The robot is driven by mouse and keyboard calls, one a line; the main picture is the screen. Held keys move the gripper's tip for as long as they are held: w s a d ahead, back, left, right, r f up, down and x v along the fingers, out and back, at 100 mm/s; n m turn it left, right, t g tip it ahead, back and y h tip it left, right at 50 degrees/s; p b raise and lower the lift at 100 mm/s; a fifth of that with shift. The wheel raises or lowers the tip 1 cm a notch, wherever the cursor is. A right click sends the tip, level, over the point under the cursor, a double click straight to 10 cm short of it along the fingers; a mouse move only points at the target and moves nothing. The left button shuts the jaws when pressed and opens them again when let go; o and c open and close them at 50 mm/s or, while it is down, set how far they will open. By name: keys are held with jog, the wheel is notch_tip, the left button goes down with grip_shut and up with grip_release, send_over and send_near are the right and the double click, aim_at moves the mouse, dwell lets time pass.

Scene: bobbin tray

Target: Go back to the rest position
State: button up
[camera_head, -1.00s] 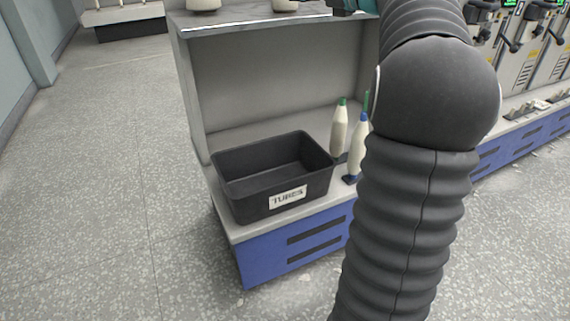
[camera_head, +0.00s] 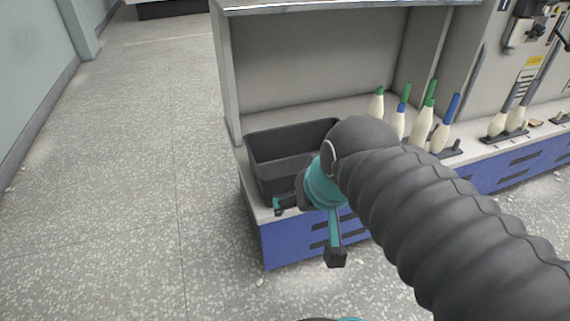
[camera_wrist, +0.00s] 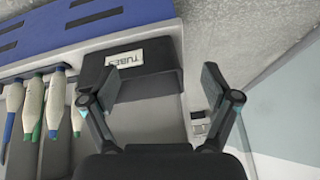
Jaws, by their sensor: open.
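My gripper (camera_head: 307,229) is in front of the black bin (camera_head: 259,168) in the head view, fingers spread and pointing down. In the wrist view my gripper (camera_wrist: 157,78) is open, with nothing between its fingertips. The black bin, labelled TUBES, shows beyond the fingers in the wrist view (camera_wrist: 143,84), with its label upside down. In the head view my gripper and arm cover the bin's right part and its label.
The bin stands on a grey shelf with a blue front (camera_head: 287,244). Several white bobbins with green or blue tops (camera_head: 422,126) stand right of it, partly behind my arm. Machine panels (camera_head: 512,70) rise at the right. The speckled floor (camera_head: 120,200) at left is clear.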

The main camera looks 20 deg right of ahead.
jog(key=shift+s+d+f+n+h, duration=0.25)
jog(key=shift+s+f+n+h, duration=0.05)
jog(key=shift+s+f+n, duration=0.5)
notch_tip(320, 180, up, 7)
jog(key=p, duration=0.7)
